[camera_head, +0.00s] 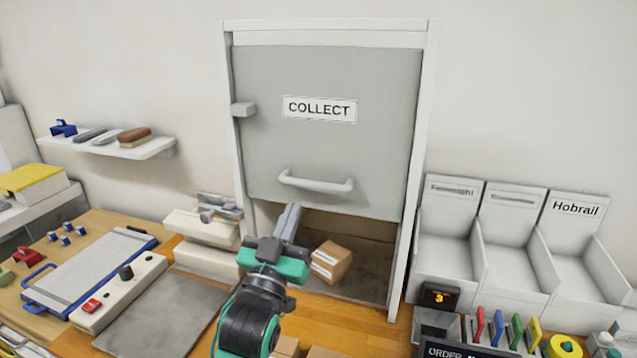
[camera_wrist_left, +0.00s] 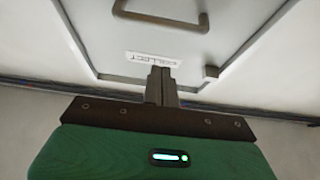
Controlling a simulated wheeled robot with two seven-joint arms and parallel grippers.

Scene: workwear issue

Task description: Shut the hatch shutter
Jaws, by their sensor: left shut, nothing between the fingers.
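The grey hatch shutter (camera_head: 325,140) with a COLLECT label hangs in a white frame (camera_head: 232,130) and is partly lowered, with an open gap below its bottom edge. Its handle (camera_head: 316,183) is a pale bar near the lower edge. My left gripper (camera_head: 290,221) is shut and empty, in front of the gap, below and left of the handle in the picture. In the left wrist view the fingers (camera_wrist_left: 161,86) are together, and the shutter (camera_wrist_left: 220,50), its label and its handle (camera_wrist_left: 160,18) show beyond them. Contact with the shutter cannot be told. My right gripper is not in view.
A cardboard box (camera_head: 331,261) stands in the hatch opening, just right of my left gripper. White bins (camera_head: 446,240) stand at the right. A wall shelf (camera_head: 150,149) and a workbench with a blue-edged board (camera_head: 90,270) are at the left.

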